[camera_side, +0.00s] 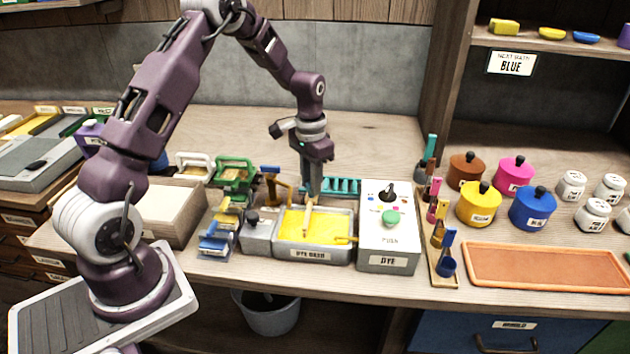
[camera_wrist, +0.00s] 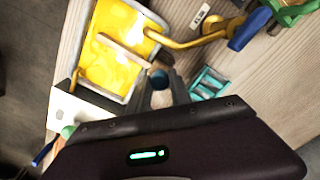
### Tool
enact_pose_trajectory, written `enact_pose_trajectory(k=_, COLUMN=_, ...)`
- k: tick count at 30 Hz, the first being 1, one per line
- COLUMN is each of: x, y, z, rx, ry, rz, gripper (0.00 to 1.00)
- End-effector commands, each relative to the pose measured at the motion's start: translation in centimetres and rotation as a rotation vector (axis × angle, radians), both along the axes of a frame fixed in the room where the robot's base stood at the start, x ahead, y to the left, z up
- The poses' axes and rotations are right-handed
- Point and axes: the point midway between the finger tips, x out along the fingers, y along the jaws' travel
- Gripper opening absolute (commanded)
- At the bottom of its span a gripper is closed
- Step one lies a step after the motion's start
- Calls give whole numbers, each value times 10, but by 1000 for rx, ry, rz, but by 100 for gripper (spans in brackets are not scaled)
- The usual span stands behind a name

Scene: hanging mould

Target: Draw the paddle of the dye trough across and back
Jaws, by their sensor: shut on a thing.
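The dye trough (camera_side: 313,256), a grey tray labelled "DYE WASH", holds yellow dye (camera_side: 325,226). In the wrist view the trough (camera_wrist: 146,16) lies at upper left, its dye streaked paler. The paddle (camera_side: 308,216) is a pale wooden piece standing in the dye. In the wrist view the paddle (camera_wrist: 125,52) shows as a pale bar reaching from the dye towards my fingers. My gripper (camera_side: 312,192) points down above the trough's back part and is shut on the paddle's handle. The paddle's lower end is hidden in the dye.
The white DYE box (camera_side: 388,240) with a green button stands right of the trough. A grey lidded box (camera_side: 258,235) stands left. Coloured pots and an orange tray (camera_side: 545,268) lie further right.

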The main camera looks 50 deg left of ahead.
Motion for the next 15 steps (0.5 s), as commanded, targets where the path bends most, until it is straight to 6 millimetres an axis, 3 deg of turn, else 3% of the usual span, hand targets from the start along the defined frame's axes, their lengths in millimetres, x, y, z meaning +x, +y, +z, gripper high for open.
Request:
enact_pose_trajectory(k=1, x=-4, y=5, z=0, rx=7, ry=9, rz=5, gripper=29)
enact_pose_trajectory(k=4, x=-4, y=5, z=0, rx=6, ry=9, rz=5, gripper=47)
enact_pose_trajectory(k=12, x=-2, y=3, z=0, rx=4, ry=7, rz=3, gripper=47)
enact_pose_trajectory(k=15, x=-2, y=3, z=10, rx=5, ry=5, rz=3, gripper=47)
